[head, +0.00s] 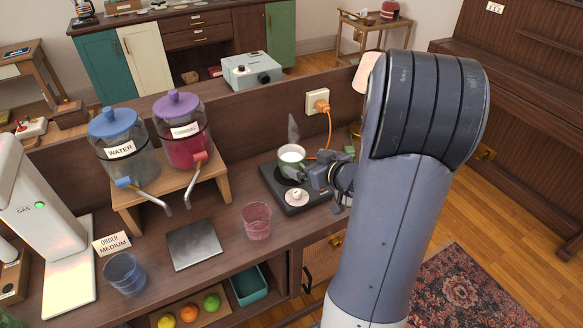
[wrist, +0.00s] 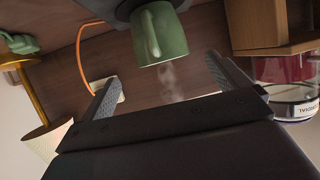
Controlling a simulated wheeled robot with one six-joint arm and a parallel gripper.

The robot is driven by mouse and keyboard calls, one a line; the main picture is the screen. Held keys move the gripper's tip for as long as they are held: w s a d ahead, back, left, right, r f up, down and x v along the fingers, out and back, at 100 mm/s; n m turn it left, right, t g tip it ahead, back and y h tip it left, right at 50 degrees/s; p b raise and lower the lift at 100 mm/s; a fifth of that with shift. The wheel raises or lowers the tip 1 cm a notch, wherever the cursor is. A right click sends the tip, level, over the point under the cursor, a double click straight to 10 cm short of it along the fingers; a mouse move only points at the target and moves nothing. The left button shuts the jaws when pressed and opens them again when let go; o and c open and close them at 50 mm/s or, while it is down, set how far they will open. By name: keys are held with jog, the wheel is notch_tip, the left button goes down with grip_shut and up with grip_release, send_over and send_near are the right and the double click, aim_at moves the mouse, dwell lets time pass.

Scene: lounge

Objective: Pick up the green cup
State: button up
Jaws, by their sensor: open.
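The green cup (head: 291,165) stands upright on a black hot plate (head: 277,193), with white contents and steam rising above it. In the wrist view, which looks upside down, the green cup (wrist: 163,38) shows with its handle towards me, beyond the fingertips. My gripper (head: 309,174) is just right of the cup in the head view, low over the plate. In the wrist view my gripper (wrist: 162,75) has its two fingers spread wide with nothing between them. I cannot tell whether a finger touches the cup.
A white knob (head: 297,196) sits at the plate's front. A pink glass (head: 256,221), a grey square pad (head: 194,244) and a blue glass (head: 124,273) stand to the left. Two drink dispensers on a wooden stand (head: 175,193) are further left. An orange cord (head: 329,131) runs behind the plate.

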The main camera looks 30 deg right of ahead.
aim_at(296, 156)
jog(key=x, duration=0.5)
jog(key=shift+w+a, duration=0.2)
jog(key=shift+w, duration=0.25)
jog(key=shift+r, duration=0.1)
jog(key=c, duration=1.4)
jog(key=shift+r, duration=0.1)
jog(key=shift+c, duration=0.2)
